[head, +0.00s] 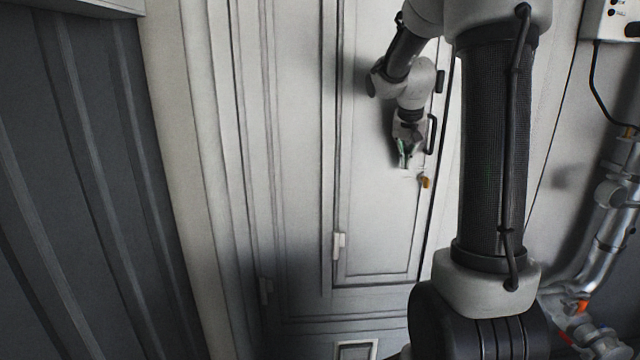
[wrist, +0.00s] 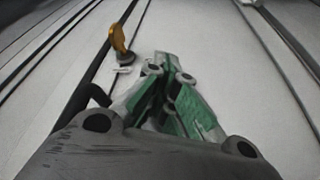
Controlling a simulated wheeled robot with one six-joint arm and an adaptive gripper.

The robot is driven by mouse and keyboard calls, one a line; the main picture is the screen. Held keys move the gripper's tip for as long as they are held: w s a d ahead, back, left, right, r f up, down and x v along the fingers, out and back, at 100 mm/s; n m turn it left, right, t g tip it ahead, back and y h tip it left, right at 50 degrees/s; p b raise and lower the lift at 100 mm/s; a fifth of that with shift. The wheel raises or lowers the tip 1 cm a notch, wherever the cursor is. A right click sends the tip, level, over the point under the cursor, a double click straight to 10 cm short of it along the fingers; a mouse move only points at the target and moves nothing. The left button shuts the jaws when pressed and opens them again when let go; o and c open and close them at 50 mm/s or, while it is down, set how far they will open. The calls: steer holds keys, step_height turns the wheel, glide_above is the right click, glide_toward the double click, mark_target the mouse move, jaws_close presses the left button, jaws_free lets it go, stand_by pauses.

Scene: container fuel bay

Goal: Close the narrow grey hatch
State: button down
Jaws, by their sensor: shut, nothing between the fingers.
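The narrow grey hatch (head: 375,225) is a tall pale grey panel, with a hinge (head: 338,245) on its left side. Its right edge is bordered by a dark line; I cannot tell whether it is a gap or a seal. A black handle (head: 432,133) and a brass-coloured latch (head: 426,182) sit near that edge. My gripper (head: 404,160) is shut and empty in front of the hatch face, just left of the latch. In the wrist view, the green-padded fingers (wrist: 168,62) point at the pale panel, with the brass latch (wrist: 118,38) to their upper left. Contact cannot be told.
A dark ribbed wall (head: 80,180) stands at the left. Metal pipes (head: 610,230) with orange parts and a white box (head: 612,20) are on the right. A second hinge (head: 265,290) shows on the frame to the left of the hatch.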

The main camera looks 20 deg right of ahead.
steer(key=shift+w+d+r, duration=0.1)
steer(key=shift+w+r, duration=0.05)
steer(key=v, duration=1.2)
